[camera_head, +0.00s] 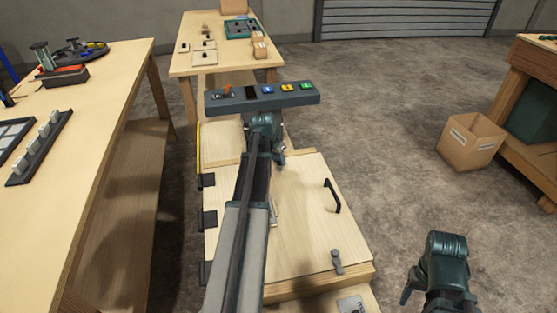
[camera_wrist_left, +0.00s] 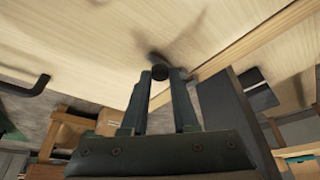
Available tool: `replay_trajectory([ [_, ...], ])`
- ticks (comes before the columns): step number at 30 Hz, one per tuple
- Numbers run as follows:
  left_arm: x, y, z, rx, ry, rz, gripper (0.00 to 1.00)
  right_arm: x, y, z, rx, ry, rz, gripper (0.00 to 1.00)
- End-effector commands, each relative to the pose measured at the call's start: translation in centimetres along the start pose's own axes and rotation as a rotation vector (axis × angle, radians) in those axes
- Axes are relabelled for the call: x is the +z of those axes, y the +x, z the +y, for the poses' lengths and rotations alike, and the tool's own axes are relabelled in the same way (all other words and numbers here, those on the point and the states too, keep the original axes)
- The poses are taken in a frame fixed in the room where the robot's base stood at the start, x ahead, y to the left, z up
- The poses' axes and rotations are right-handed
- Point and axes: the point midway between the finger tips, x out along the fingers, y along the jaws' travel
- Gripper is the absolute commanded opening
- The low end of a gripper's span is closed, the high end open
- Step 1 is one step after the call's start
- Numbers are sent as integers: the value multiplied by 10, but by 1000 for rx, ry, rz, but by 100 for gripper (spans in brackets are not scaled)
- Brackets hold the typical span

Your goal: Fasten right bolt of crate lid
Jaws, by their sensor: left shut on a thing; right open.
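The wooden crate lid (camera_head: 300,225) lies flat, with a black handle (camera_head: 332,196) on its right side. A grey bolt (camera_head: 337,262) sits at its near right corner. My left gripper (camera_head: 272,150) is over the lid's far edge. In the left wrist view my left gripper (camera_wrist_left: 160,85) is shut on a dark round bolt knob (camera_wrist_left: 160,72) close to the lid's surface. The far bolt is mostly hidden by my arm in the head view. My right gripper (camera_head: 440,275) is open and empty, right of the crate, its fingertips hard to make out.
A dark console (camera_head: 235,103) with coloured buttons stands just beyond the left gripper. Black hinges (camera_head: 208,218) line the lid's left side. A workbench (camera_head: 75,150) stands left, another table (camera_head: 225,70) behind. A cardboard box (camera_head: 470,143) sits on open floor at right.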

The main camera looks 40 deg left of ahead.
Motion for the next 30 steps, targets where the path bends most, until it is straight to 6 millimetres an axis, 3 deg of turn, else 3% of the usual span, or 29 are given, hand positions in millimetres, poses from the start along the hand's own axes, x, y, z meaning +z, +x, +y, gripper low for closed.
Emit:
replay_trajectory([
  [22, 0, 0, 0, 0, 0, -1, 0, 0, 0, 0, 0, 0, 0, 58],
  [30, -21, 9, -22, -1, 0, 0, 0, 0, 0, 0, 0, 0, 0, 58],
])
